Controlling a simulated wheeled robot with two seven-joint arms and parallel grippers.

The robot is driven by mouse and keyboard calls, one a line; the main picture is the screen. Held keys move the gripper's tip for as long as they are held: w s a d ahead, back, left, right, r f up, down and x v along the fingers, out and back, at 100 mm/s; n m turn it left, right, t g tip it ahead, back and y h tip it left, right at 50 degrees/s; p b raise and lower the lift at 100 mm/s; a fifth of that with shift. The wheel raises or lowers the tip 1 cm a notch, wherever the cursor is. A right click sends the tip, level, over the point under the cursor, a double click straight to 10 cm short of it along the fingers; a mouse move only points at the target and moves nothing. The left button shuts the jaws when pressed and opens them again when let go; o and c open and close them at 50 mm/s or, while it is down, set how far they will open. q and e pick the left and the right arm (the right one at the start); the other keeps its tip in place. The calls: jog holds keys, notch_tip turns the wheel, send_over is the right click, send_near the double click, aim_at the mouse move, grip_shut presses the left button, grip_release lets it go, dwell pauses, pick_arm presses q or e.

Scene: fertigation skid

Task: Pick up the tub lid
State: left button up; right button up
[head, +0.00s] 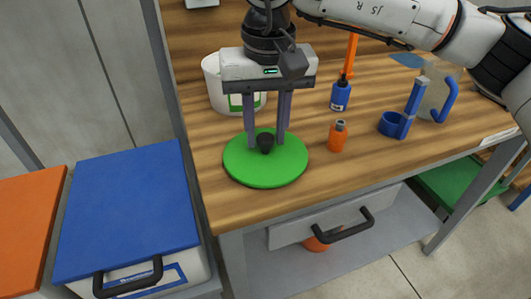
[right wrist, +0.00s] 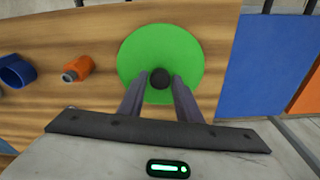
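The tub lid (head: 262,172) is a flat green disc with a black knob (head: 265,143) at its middle. It lies on the wooden bench near the left front edge. My right gripper (head: 266,146) points down over the lid, with its two fingers apart on either side of the knob. In the right wrist view the lid (right wrist: 185,52) shows whole, with the knob (right wrist: 160,78) between the fingertips. A small gap seems to show at each side of the knob. The white tub (head: 213,82) with a green label stands behind the gripper, partly hidden. My left gripper is not in view.
On the bench (head: 215,205), right of the lid, stand an orange bottle (head: 337,137), a blue bottle (head: 340,95), a blue scoop (head: 393,123) and a jug (head: 433,98). A blue-lidded bin (head: 128,210) stands left of the bench. Bare wood lies before the lid.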

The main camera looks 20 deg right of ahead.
grip_shut()
jog(key=shift+r, duration=0.1)
